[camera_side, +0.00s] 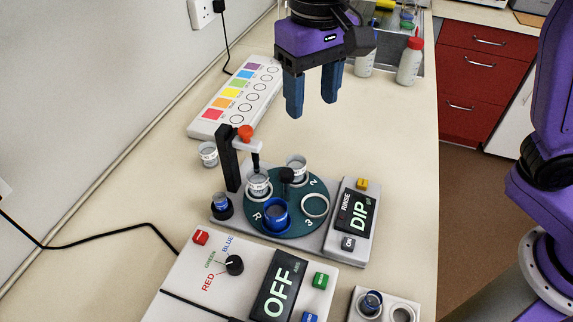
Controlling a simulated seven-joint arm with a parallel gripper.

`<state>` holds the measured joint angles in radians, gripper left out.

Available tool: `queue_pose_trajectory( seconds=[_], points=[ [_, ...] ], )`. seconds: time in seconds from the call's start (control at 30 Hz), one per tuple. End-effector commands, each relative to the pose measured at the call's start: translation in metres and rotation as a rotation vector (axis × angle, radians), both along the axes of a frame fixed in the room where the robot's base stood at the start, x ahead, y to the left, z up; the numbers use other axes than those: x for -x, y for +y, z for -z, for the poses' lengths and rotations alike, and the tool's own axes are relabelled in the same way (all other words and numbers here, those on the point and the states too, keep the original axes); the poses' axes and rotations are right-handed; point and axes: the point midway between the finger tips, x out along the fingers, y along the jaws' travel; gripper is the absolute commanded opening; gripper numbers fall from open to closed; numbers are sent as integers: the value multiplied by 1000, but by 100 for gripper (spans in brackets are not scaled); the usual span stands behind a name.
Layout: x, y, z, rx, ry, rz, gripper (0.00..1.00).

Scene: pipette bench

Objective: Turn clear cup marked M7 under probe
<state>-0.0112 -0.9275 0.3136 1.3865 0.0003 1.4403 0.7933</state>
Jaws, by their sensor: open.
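My gripper (311,104) hangs open and empty above the bench, behind the turntable and clear of everything. The teal turntable (298,226) carries a clear cup (259,186) at its left, a second clear cup (297,166) at the back, a blue cup (275,216) at the front and an empty ring (315,206) at the right. A third clear cup (208,154) stands on the bench to the left. The marks on the cups are too small to read, so I cannot tell which is M7. The probe (256,162) hangs from its arm just above the left clear cup.
A black post (229,158) with an orange knob (245,132) stands beside the turntable. A dark knob (286,175) rises from the disc. A colour chart (239,97) lies behind; bare bench is at right.

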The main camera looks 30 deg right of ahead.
Motion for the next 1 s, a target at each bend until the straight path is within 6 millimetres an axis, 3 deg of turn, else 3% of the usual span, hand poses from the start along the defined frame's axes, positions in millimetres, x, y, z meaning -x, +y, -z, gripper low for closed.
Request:
queue_pose_trajectory(
  seconds=[0.03, 0.17, 0.43, 1.0],
  points=[
    [-7, 11, -2, 0, 0, 39, 56],
    [-17, 26, -7, 1, 1, 115, 56],
    [-21, 31, 3, 5, 3, 148, 56],
    [-20, 30, 107, 5, 3, 145, 56]
  ],
)
